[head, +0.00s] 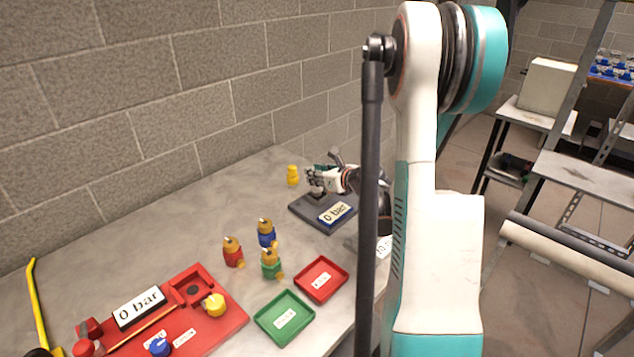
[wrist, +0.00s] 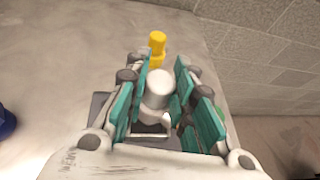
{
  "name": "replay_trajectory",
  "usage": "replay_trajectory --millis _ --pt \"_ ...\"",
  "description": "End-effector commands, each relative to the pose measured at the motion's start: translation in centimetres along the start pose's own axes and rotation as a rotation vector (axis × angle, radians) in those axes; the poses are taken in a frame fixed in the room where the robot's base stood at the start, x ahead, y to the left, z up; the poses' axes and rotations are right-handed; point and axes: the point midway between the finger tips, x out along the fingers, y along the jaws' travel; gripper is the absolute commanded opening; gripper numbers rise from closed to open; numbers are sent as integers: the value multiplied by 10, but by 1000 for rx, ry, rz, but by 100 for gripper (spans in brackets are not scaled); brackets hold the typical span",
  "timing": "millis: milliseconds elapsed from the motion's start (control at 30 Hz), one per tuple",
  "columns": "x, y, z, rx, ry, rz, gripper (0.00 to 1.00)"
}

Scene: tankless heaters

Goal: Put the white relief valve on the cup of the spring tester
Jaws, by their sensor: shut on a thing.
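The white relief valve (wrist: 158,92) is between the teal finger pads of my gripper (wrist: 160,85) in the wrist view. My gripper is shut on it, and the valve looks upright. In the head view, my gripper (head: 318,180) is over the spring tester, a dark grey base (head: 307,211) with a "0 bar" sign (head: 336,213). The tester's dark plate (wrist: 100,103) also shows below the fingers in the wrist view. The cup is hidden by the gripper and valve, so I cannot tell whether the valve touches it.
A yellow valve (head: 293,176) stands just behind the tester. Red (head: 233,254), blue (head: 266,237) and green (head: 271,266) valves stand nearer. Green (head: 285,318) and red (head: 321,279) trays and a red test board (head: 230,318) lie in front. A brick wall (head: 180,90) bounds the back.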

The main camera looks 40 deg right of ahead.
Motion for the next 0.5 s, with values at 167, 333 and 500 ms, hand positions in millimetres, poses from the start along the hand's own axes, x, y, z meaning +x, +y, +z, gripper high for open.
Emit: replay_trajectory --millis 167,333,500 --pt "7 0 -17 0 -1 0 0" --pt "6 0 -16 0 0 0 0" --pt "8 0 -19 0 0 0 25"
